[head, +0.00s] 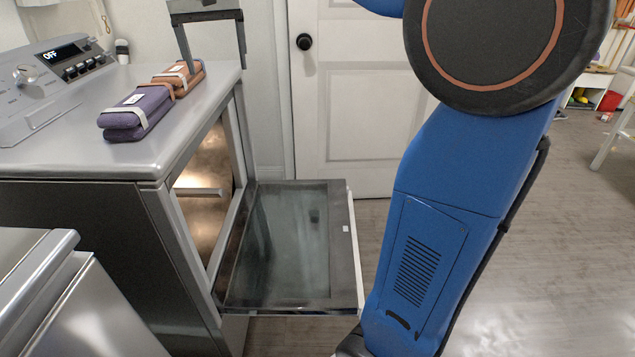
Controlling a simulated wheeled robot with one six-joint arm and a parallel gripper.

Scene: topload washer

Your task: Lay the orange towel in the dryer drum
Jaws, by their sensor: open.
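The orange towel (164,78) is a folded bundle with a pale band. It lies on top of the dryer (130,166), near the back right edge. My gripper (216,69) is open, pointing down above that edge. Its left finger overlaps the towel in the picture, and its right finger hangs to the right of it; I cannot tell whether the left finger touches. The dryer door (285,245) is swung down open, and the lit drum (205,165) shows through the opening, partly hidden by the dryer's front edge.
A folded purple towel (137,112) with a pale band lies in front of the orange one. The control panel (55,75) reads OFF. A grey metal appliance (90,310) stands at the lower left. The open door juts out over the wooden floor (540,220).

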